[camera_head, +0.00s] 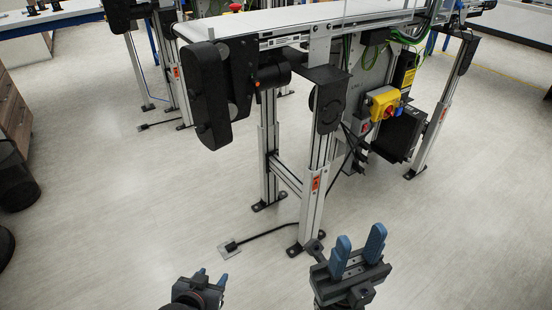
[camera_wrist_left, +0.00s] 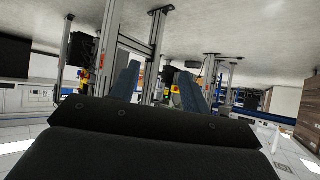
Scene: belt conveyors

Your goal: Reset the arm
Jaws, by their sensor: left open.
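My left gripper (camera_head: 212,278) is low in the head view, left of centre, with two blue fingers partly seen. In the left wrist view its two blue fingers (camera_wrist_left: 158,88) stand apart with nothing between them, so it is open and empty. My right gripper (camera_head: 360,243) is at the lower right of the head view, fingers pointing up in the picture. Its two blue fingers are apart and hold nothing. Both grippers show over bare floor, in front of the conveyor, and touch nothing visible.
A belt conveyor (camera_head: 280,22) on metal legs stands ahead, with a black motor housing (camera_head: 205,95) at its left end. A yellow switch box (camera_head: 384,102) hangs under it. A dark bin (camera_head: 16,178) stands at left. Floor (camera_head: 110,230) between is clear.

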